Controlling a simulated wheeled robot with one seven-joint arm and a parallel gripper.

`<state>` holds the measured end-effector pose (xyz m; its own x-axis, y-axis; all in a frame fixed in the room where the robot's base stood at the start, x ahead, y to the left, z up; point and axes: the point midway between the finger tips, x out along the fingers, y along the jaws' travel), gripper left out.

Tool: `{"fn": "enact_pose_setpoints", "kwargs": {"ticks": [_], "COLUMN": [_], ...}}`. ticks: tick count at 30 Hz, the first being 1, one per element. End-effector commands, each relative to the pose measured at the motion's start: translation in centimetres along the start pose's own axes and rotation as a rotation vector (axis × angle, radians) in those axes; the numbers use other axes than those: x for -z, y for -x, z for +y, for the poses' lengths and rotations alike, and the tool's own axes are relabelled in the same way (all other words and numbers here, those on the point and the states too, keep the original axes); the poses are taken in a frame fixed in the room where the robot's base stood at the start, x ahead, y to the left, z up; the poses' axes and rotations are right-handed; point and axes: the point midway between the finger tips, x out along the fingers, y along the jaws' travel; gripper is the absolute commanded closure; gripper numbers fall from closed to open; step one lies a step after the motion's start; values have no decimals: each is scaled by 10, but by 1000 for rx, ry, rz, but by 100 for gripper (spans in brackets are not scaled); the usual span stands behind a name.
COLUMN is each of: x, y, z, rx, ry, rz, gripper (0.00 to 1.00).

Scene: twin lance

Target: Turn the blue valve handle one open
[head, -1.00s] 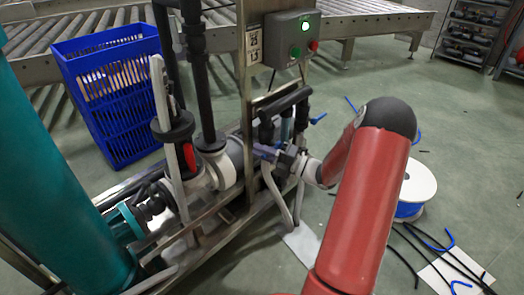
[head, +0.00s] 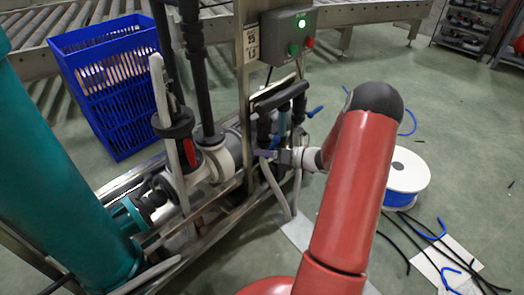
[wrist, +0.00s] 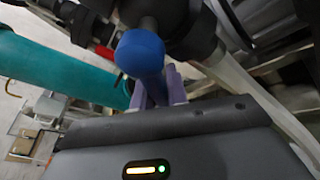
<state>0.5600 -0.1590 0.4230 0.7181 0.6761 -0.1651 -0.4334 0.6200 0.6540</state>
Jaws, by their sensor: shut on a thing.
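In the wrist view, a rounded blue valve handle (wrist: 140,52) projects toward me from dark pipe fittings. My gripper's (wrist: 158,92) purple fingers are shut on it, close in front of the grey gripper body. In the head view, my gripper (head: 262,154) is low at the dark valve pipes, beside the steel post. The held handle cannot be made out there. Another blue lever (head: 315,112) shows to the right of these pipes, apart from my gripper. I cannot tell how far the held handle is turned.
A control box (head: 289,33) with a lit green lamp is above the pipes. A teal cylinder (head: 50,160) and blue crate (head: 112,85) are at left. A cable spool (head: 405,172) and loose hoses lie on the floor at right.

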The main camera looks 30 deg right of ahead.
Motion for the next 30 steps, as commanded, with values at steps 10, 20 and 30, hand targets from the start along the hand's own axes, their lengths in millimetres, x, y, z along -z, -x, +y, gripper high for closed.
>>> {"fn": "enact_pose_setpoints", "kwargs": {"ticks": [10,20,30], "x": [2,1,1], "y": [2,3,3], "z": [-11,-13,-13], "rx": [67,84,84], "ry": [155,196,195], "rz": [35,42,42], "gripper": [100,100,81]}}
